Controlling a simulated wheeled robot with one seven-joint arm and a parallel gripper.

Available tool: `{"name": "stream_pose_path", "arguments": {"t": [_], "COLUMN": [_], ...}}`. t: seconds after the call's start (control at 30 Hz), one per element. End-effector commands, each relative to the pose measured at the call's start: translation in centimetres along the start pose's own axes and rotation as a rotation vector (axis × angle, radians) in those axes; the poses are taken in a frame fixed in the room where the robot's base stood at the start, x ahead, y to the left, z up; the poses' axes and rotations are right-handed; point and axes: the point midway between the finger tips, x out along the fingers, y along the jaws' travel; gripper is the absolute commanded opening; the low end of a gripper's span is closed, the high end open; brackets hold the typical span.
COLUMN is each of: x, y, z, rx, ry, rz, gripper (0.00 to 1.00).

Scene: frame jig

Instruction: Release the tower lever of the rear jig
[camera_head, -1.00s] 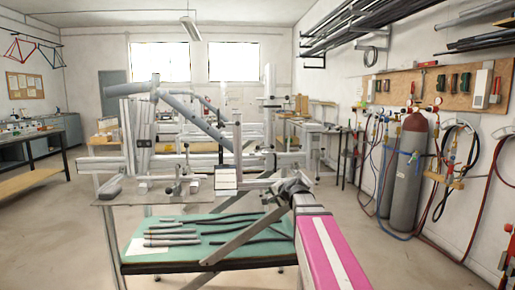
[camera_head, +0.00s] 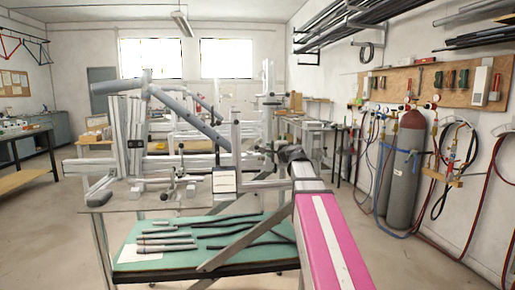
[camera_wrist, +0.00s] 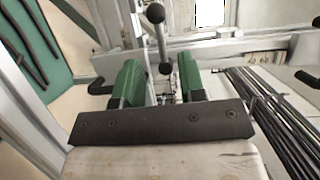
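The frame jig (camera_head: 175,165) of grey beams, with a large grey tube slanting across it, stands in front of me in the head view. My gripper (camera_wrist: 158,66) is open; its two green fingers are apart in the wrist view. A lever (camera_wrist: 161,42) with a black ball at each end shows between and just past the fingertips. Neither finger visibly touches it. In the head view my wrist (camera_head: 290,153) is a dark shape at the right part of the jig, and the fingers cannot be made out. Which post is the rear jig's tower is unclear.
A green-topped table (camera_head: 205,240) with several dark tubes lies below the jig. Gas cylinders (camera_head: 405,170) and hoses stand along the right wall. A workbench (camera_head: 25,165) is at the far left.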

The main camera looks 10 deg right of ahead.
Motion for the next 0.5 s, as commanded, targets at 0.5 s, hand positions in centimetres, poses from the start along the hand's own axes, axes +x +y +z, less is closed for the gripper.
{"name": "stream_pose_path", "arguments": {"t": [0.5], "x": [8.0], "y": [0.0], "z": [-0.1], "rx": [-0.001], "ry": [-0.001], "rz": [0.002], "gripper": [0.37]}}
